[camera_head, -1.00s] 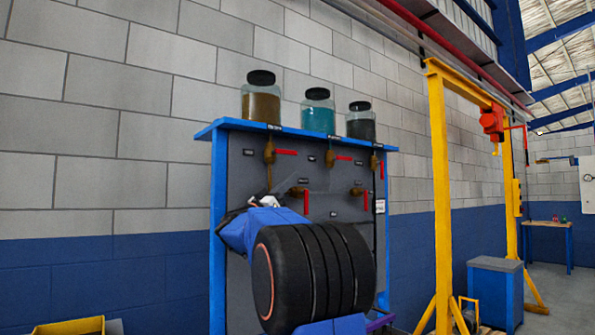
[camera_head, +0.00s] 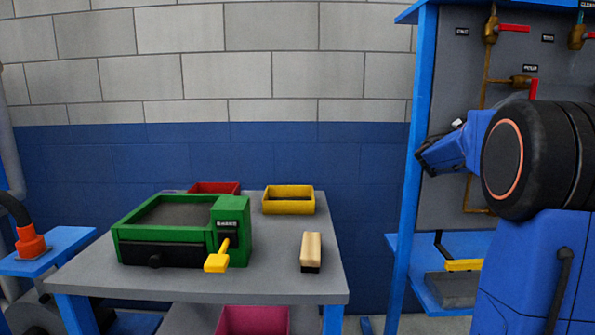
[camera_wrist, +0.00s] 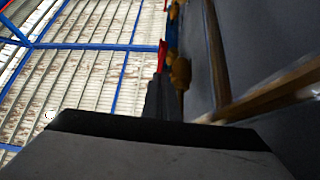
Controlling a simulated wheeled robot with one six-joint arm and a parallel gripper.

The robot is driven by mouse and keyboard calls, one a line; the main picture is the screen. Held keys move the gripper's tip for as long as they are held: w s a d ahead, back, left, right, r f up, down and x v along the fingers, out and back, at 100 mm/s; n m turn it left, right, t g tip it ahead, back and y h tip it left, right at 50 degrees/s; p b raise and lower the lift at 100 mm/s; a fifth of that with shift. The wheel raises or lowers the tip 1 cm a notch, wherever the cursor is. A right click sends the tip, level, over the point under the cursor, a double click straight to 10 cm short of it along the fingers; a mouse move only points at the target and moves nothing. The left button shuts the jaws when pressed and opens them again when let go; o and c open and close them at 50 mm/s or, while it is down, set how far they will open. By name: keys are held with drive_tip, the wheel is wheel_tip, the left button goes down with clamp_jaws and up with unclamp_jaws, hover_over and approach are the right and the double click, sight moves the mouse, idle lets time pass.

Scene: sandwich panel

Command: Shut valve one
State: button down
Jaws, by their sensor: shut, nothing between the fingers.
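The valve panel (camera_head: 455,75) stands at the right of the head view. A brass valve (camera_head: 490,28) at its upper left has a red handle (camera_head: 514,28) lying level. A second upper valve (camera_head: 577,38) is cut by the right edge. The small labels are too blurred to tell which is valve one. My gripper (camera_head: 430,157) is shut and empty, left of and below these valves, partly hidden by my arm. In the wrist view, a brass valve (camera_wrist: 180,72) and red handle (camera_wrist: 163,57) show beyond my gripper (camera_wrist: 160,98).
A grey workbench (camera_head: 180,288) at left holds a green machine (camera_head: 165,238) with a yellow handle, a yellow bin (camera_head: 289,200), a red bin (camera_head: 213,187) and a brush (camera_head: 311,251). Brass pipes (camera_wrist: 218,55) run close to my gripper. A blue shelf (camera_head: 425,288) sits low on the panel.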

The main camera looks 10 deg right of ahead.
drive_tip(key=s+a+f+n+t+y, duration=0.2)
drive_tip(key=s+a+f+n+y, duration=0.25)
drive_tip(key=f, duration=0.45)
drive_tip(key=s+a+f+n+t+y, duration=0.2)
drive_tip(key=s+a+f+n+y, duration=0.25)
drive_tip(key=f, duration=0.45)
drive_tip(key=s+a+f+n+t+y, duration=0.2)
drive_tip(key=s+a+f+y, duration=0.2)
drive_tip(key=s+a+f, duration=0.3)
drive_tip(key=s+a+f+n+t+y, duration=0.2)
drive_tip(key=a+f+y, duration=0.4)
drive_tip(key=a+f, duration=0.4)
drive_tip(key=s+a+f+n+t+y, duration=0.2)
drive_tip(key=s+a+f+n+y, duration=0.3)
drive_tip(key=a+f, duration=0.5)
drive_tip(key=a+n+y, duration=0.1)
drive_tip(key=a+n, duration=0.1)
drive_tip(key=a, duration=0.6)
drive_tip(key=shift+s+a+f+n+t, duration=0.2)
drive_tip(key=shift+a+n+t, duration=0.1)
drive_tip(key=shift+a, duration=0.05)
drive_tip(key=shift+d, duration=0.15)
